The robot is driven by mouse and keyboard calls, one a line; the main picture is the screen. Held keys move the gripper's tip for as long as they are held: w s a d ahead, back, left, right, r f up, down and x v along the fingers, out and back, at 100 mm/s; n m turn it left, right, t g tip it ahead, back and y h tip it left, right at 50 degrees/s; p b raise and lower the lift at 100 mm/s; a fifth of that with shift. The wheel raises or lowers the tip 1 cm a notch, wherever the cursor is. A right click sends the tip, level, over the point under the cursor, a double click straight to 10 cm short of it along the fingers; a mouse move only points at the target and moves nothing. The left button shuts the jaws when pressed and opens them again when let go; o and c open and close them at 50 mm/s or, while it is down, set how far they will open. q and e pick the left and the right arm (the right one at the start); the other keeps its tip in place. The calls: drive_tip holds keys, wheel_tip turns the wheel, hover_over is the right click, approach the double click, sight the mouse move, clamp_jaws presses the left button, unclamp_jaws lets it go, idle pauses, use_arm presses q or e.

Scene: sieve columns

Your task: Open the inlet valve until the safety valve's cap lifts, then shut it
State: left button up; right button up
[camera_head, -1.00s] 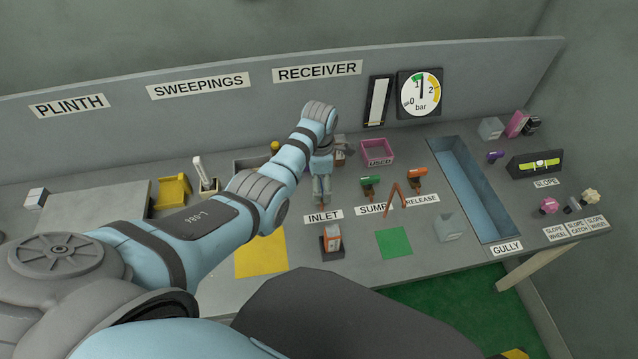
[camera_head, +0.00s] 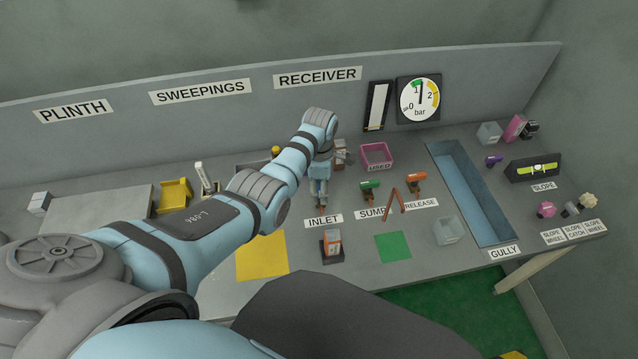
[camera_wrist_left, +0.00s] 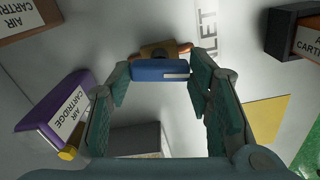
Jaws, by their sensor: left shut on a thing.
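My left gripper (camera_head: 320,192) reaches down behind the INLET label (camera_head: 323,220). In the left wrist view its fingers (camera_wrist_left: 160,85) are closed around a blue handle (camera_wrist_left: 160,70) on a brass-coloured valve body (camera_wrist_left: 163,49); I take this as the inlet valve. In the head view the gripper covers most of the valve. The round gauge (camera_head: 419,99) on the back panel has its needle pointing nearly straight up, near 1 bar. My arm hides part of the area under the RECEIVER label (camera_head: 317,77); I cannot make out the safety valve's cap. My right gripper is not in view.
Green (camera_head: 370,186) and orange (camera_head: 416,181) handles stand right of the gripper, near the SUMP and RELEASE labels. A pink USED tray (camera_head: 377,155) is behind them. An air cartridge (camera_head: 332,242) stands in front. The blue gully (camera_head: 470,190) lies at right.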

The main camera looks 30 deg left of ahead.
use_arm(q)
drive_tip(key=m+p, duration=0.1)
drive_tip(key=m, duration=0.2)
drive_tip(key=shift+r+m, duration=0.1)
drive_tip(key=shift+m, duration=0.2)
drive_tip(key=m+p, duration=0.1)
drive_tip(key=m, duration=0.2)
drive_tip(key=shift+m, duration=0.3)
drive_tip(key=m, duration=0.4)
drive_tip(key=shift+p, duration=0.3)
drive_tip(key=shift+m, duration=2.1)
drive_tip(key=o, duration=1.1)
drive_tip(key=shift+o, duration=0.2)
